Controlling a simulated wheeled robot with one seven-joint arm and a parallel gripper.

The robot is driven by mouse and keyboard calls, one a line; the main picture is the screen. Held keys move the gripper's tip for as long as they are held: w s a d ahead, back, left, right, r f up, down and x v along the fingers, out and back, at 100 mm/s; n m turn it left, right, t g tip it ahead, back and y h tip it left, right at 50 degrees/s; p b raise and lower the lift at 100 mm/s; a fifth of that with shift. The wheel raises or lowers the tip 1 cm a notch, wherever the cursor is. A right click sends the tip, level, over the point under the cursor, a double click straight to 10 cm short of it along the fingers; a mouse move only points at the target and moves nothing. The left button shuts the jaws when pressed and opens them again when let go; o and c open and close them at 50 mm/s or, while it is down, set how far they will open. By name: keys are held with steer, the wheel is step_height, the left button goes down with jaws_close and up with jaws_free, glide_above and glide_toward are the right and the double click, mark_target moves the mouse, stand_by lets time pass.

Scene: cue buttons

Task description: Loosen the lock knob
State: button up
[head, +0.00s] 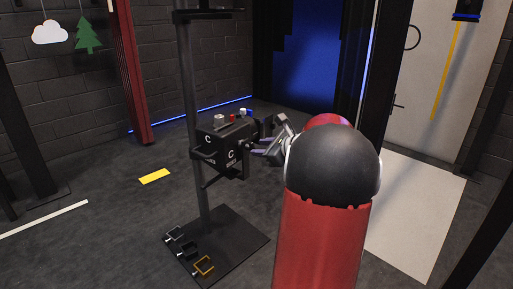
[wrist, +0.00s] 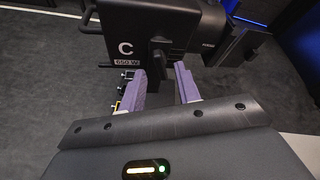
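A black stage lamp (head: 222,144) marked C is mounted on an upright stand pole (head: 190,100). Its housing (wrist: 135,28), marked C and 650 W, fills the top of the wrist view. A small dark part, which looks like the lock knob (wrist: 159,56), sits at the lamp's near side, just beyond my fingertips. In the head view the knob area is small and partly crowded by my fingers. My gripper (wrist: 160,68) is open, its two purple-grey fingers apart with nothing clearly between them. In the head view my gripper (head: 262,149) is close to the lamp's right side.
Clamps (head: 203,266), one yellow, lie on the stand's dark base plate (head: 235,240). A red post (head: 130,70) stands behind. Floor to the left is mostly free.

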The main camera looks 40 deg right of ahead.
steer(key=v, duration=0.4)
steer(key=shift+s+r, duration=0.1)
steer(key=shift+s, duration=0.25)
steer(key=s+a+r+n+g+y+p, duration=0.1)
steer(key=a+n+g, duration=0.1)
steer(key=a+n, duration=0.5)
steer(key=s+a+r+n+g+y+p, duration=0.1)
steer(key=s+a+n+g+p, duration=0.1)
steer(key=a, duration=0.9)
steer(key=s+a+r+n+g+y+p, duration=0.1)
steer(key=a+n+g, duration=0.1)
steer(key=a+n, duration=0.45)
steer(key=s+a+n+g+h+p, duration=0.1)
steer(key=s+a+n+h, duration=0.1)
steer(key=s+a+n, duration=0.3)
steer(key=s+a+f+n+g+h+p, duration=0.1)
steer(key=s+a+n+h+p, duration=0.1)
steer(key=s+a+n, duration=0.3)
steer(key=s+n, duration=0.4)
steer(key=s, duration=0.1)
steer(key=shift+s+a+f+n, duration=0.2)
steer(key=shift+s+n, duration=0.05)
steer(key=shift+n, duration=0.1)
